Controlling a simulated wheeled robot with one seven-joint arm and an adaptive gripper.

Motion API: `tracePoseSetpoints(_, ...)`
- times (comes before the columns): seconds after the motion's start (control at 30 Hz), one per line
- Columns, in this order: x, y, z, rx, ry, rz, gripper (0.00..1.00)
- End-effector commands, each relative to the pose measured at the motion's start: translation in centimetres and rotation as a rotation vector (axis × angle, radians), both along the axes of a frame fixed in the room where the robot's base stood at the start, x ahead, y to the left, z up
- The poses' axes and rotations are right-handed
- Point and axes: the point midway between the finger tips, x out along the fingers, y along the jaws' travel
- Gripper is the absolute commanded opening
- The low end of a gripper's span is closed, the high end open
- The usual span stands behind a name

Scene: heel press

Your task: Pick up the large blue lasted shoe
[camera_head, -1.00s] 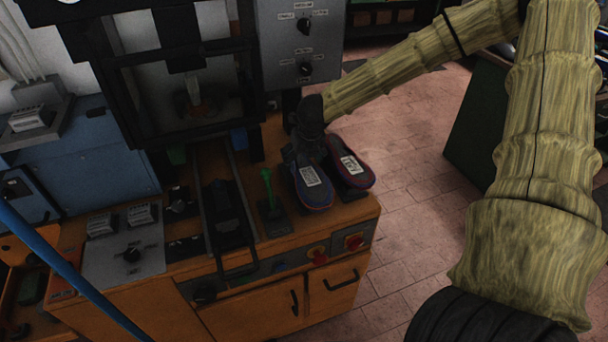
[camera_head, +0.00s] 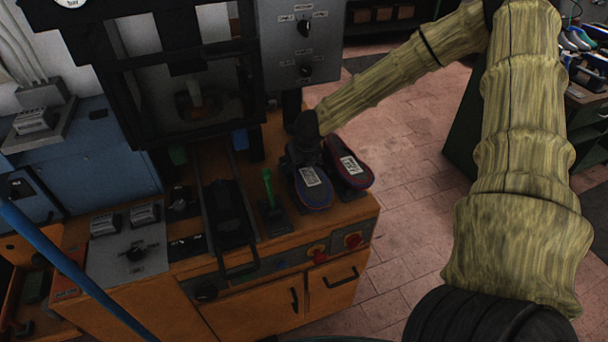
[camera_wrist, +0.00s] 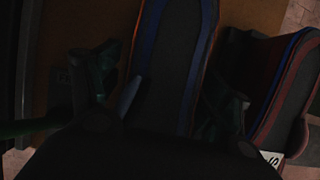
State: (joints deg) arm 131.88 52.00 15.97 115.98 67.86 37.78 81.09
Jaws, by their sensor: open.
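The blue lasted shoe (camera_head: 315,194) lies sole up on the orange-brown bench, with a white label on its sole. A dark shoe with reddish edging (camera_head: 354,178) lies close to its right, also labelled. My gripper (camera_head: 303,160) is at the far end of the blue shoe and hides that end in the head view. In the wrist view the blue shoe (camera_wrist: 178,62) runs between the two spread fingers of my gripper (camera_wrist: 160,92). The reddish shoe (camera_wrist: 287,88) is just outside the right finger. The wrist view is too dark to show any contact.
A green-handled lever (camera_head: 268,188) stands just left of the blue shoe. The black press frame (camera_head: 125,100) and a grey control box (camera_head: 300,45) rise behind. Open floor (camera_head: 410,190) lies to the right.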

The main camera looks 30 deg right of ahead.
Motion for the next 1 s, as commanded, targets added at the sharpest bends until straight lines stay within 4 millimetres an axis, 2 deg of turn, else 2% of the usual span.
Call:
tracePoseSetpoints(0.03, 0.0, 0.0, 0.0, 0.0, 0.0, 0.0, 0.77)
tracePoseSetpoints(0.07, 0.0, 0.0, 0.0, 0.0, 0.0, 0.0, 0.71)
tracePoseSetpoints(0.33, 0.0, 0.0, 0.0, 0.0, 0.0, 0.0, 0.22)
tracePoseSetpoints(0.77, 0.1, 0.0, 0.5, -0.001, -0.002, 0.001, 0.22)
tracePoseSetpoints(1.0, 0.1, 0.0, 2.7, -0.001, -0.004, 0.0, 0.22)
